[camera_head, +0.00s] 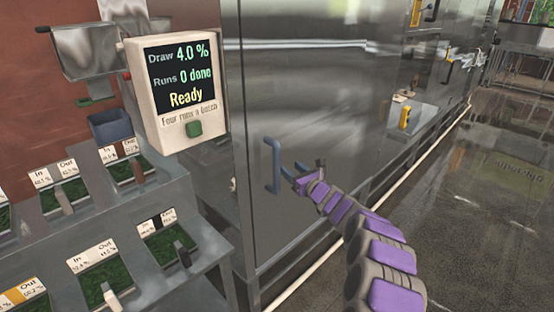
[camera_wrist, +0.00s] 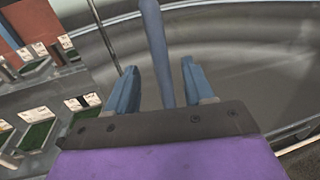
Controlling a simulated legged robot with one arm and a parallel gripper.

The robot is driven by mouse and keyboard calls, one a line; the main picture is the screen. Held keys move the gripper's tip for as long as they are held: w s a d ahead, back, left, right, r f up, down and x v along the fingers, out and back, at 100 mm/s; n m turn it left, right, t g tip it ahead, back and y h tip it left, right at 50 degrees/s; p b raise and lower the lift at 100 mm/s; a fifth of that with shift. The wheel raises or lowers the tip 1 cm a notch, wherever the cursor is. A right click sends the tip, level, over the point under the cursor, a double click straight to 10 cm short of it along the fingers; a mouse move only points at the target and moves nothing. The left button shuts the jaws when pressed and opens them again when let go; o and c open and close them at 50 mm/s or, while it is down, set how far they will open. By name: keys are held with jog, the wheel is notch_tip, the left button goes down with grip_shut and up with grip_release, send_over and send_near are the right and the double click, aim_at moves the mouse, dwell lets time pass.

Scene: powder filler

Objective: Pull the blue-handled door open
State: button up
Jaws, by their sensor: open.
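The blue door handle (camera_head: 271,165) is a vertical bar on the left part of a large shiny metal door (camera_head: 330,110). My gripper (camera_head: 287,172) is just to the right of the handle in the head view, with its fingers pointing at it. In the wrist view the handle (camera_wrist: 157,50) runs down between the two blue fingers of my gripper (camera_wrist: 158,82). The fingers are open, with a gap on each side of the bar. The door looks shut. The handle's lower end is hidden in the wrist view by the gripper body.
Stepped grey shelves (camera_head: 150,270) hold several labelled green trays. A pale strip (camera_head: 310,275) runs along the cabinet base. The floor (camera_head: 470,220) at the right is clear.

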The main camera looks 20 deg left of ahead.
aim_at(279, 159)
jog(key=x, duration=0.4)
jog(key=shift+w+a+f, duration=0.1)
jog(key=shift+a+f, duration=0.05)
jog(key=shift+a, duration=0.2)
jog(key=shift+w+a, duration=0.5)
jog(key=shift+w, duration=0.05)
jog(key=shift+w+a, duration=0.15)
jog(key=shift+a, duration=0.2)
jog(key=shift+w+a, duration=0.15)
jog(key=shift+a, duration=0.15)
jog(key=shift+p+x, duration=0.7)
jog(key=shift+x, duration=0.25)
jog(key=shift+w+a, duration=0.2)
jog(key=shift+a, duration=0.2)
jog(key=shift+c, duration=0.3)
